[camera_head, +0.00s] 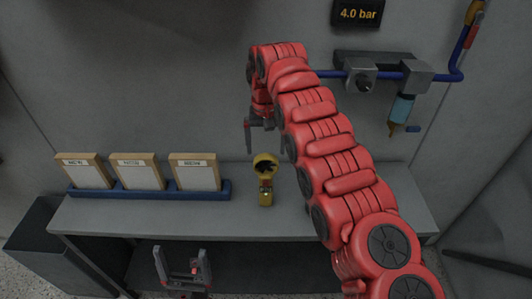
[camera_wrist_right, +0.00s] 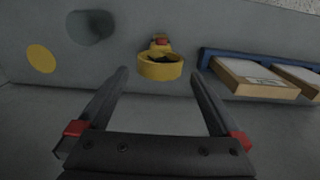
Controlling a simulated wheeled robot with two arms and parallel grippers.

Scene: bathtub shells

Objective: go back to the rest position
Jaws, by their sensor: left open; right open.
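My right arm reaches up from the lower right in the head view, and its gripper (camera_head: 264,148) hangs above the bench with its fingers apart and empty. The same gripper (camera_wrist_right: 161,80) shows spread in the right wrist view, with nothing between its fingers. My left gripper (camera_head: 180,254) is low in the head view, in front of the bench's front edge. Its fingers point up, open and empty.
A yellow cup-like holder (camera_head: 265,196) stands on the bench (camera_head: 330,228) below the right gripper; it also shows in the wrist view (camera_wrist_right: 160,70). A blue rack (camera_head: 150,193) holds three framed boards at left. A blue pipe (camera_head: 447,75) with fittings and a pressure display (camera_head: 358,14) are on the wall.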

